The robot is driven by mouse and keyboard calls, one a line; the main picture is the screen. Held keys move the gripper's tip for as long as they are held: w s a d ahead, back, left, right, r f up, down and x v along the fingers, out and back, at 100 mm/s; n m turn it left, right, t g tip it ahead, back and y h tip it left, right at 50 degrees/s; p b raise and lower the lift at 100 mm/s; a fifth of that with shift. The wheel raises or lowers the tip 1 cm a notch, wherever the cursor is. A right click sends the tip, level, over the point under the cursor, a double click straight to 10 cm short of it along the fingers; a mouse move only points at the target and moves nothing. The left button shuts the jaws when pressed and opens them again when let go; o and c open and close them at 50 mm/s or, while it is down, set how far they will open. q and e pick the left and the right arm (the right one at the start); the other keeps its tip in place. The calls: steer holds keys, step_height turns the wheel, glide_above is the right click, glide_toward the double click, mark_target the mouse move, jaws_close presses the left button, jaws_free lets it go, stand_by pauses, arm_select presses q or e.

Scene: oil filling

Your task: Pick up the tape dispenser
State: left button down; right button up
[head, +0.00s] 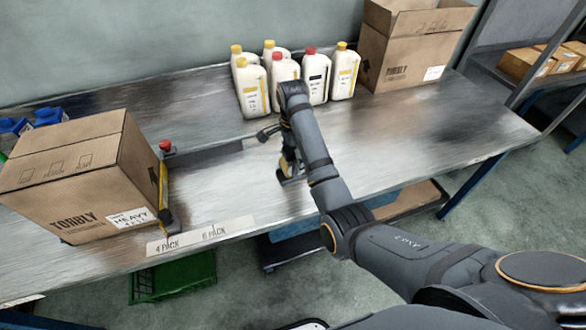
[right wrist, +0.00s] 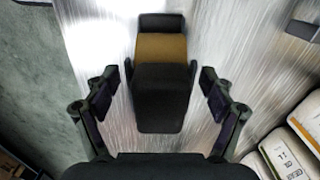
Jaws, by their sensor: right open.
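The tape dispenser (head: 285,166) stands on the metal table in the head view, partly hidden by my right arm. In the right wrist view the tape dispenser (right wrist: 161,75) is black with a tan-yellow band, centred ahead of the gripper. My right gripper (right wrist: 159,82) is open, with one finger on each side of the dispenser and a gap visible on both sides. In the head view the right gripper (head: 280,134) is at the dispenser, mostly hidden by its own arm. My left gripper is not in view.
Several white bottles (head: 252,90) with yellow or red caps stand behind the arm. An open carton (head: 405,45) is at the back right. A closed carton (head: 75,180) stands at the left beside a red-knobbed fixture (head: 166,147). A label strip (head: 200,236) lies along the front edge.

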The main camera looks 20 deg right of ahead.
steer(key=shift+f, duration=0.3)
steer(key=shift+r, duration=0.1)
steer(key=shift+c, duration=1.2)
steer(key=c, duration=1.3)
